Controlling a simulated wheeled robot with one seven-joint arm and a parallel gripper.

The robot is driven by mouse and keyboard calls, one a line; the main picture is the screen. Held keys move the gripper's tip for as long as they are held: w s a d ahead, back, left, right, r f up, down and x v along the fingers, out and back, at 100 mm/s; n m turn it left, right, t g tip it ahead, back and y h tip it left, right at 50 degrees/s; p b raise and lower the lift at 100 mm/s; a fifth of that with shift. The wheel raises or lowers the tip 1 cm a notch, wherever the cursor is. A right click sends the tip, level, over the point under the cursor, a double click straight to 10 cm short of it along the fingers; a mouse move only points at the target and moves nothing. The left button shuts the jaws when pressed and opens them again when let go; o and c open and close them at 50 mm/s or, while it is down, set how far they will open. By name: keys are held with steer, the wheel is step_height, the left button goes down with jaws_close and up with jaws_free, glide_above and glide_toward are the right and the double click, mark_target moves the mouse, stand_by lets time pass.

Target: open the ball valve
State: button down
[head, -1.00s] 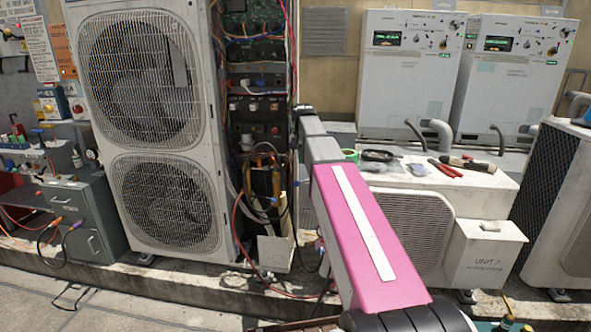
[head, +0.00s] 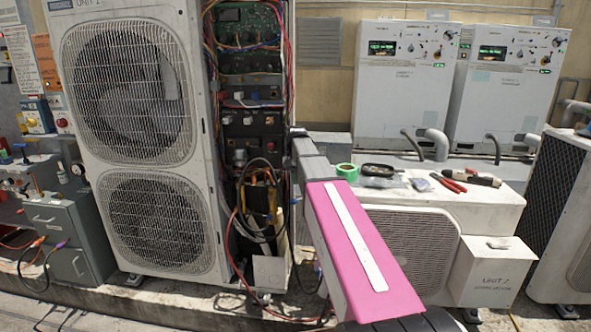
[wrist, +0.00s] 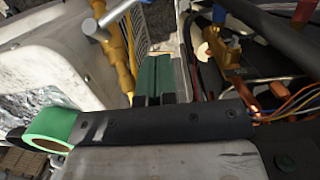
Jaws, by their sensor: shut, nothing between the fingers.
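My gripper (wrist: 155,75) shows in the wrist view as two green fingers with black bases, side by side and shut with nothing between them. In the head view it is hidden beyond the far end of my pink arm. A brass-coloured fitting with a blue part (wrist: 226,46) lies to the right of the fingers, apart from them; it may be the ball valve, but I cannot tell. A yellow pipe (wrist: 120,55) with a grey metal rod (wrist: 116,12) near it stands left of the fingers.
The tall condenser (head: 160,190) has its wiring bay (head: 250,120) open beside my arm. Black hoses and loose wires crowd the right of the wrist view. A green tape roll (head: 347,172), a pan-like black item and red pliers (head: 450,181) lie on the low unit (head: 405,240).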

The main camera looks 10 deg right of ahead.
steer(key=shift+s+a+f, duration=0.3)
steer(key=shift+s+f, duration=0.55)
steer(key=shift+s+a+f, duration=0.25)
steer(key=shift+s+f, duration=0.55)
